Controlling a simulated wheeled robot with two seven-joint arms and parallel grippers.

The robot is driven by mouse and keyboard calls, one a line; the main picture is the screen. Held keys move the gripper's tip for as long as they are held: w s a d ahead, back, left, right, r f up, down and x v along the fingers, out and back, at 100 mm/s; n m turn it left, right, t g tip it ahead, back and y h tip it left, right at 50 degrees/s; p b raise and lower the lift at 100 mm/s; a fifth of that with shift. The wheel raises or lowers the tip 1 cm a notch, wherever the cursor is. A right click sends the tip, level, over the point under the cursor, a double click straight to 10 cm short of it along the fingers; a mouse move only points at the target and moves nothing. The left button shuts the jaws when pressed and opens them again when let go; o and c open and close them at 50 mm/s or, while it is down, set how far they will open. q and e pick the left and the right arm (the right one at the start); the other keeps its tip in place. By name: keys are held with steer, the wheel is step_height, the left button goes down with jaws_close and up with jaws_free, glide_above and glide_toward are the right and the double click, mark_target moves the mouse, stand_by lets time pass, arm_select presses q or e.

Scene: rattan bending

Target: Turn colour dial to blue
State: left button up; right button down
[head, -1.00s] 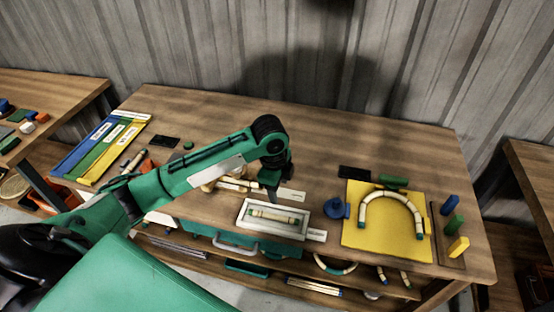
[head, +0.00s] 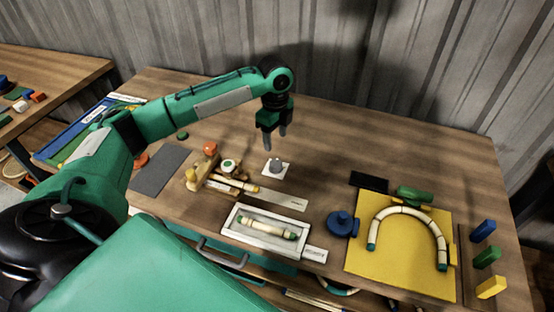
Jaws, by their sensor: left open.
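A small grey round knob on a white square plate (head: 276,168) sits on the table near the middle; it looks like the colour dial. Marks on its plate are too small to read, so its setting cannot be told. My left gripper (head: 275,141) points down with its two fingers apart and empty. It appears above and behind the knob, not touching it. My right gripper is not in view.
Left of the knob is a wooden fixture (head: 205,168) with orange, yellow and green-white knobs. In front are a white tray (head: 232,226) with a rattan piece, a blue round object (head: 341,224), and a yellow mat (head: 394,270) with a bent rattan arch. The table behind is clear.

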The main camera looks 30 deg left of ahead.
arm_select(q)
glide_above(276, 162)
step_height(276, 162, down, 4)
steer(key=shift+s+f, duration=0.1)
step_height(276, 162, down, 5)
steer(key=shift+f+p, duration=0.2)
steer(key=shift+p, duration=0.4)
steer(key=shift+f, duration=0.5)
steer(key=c, duration=1)
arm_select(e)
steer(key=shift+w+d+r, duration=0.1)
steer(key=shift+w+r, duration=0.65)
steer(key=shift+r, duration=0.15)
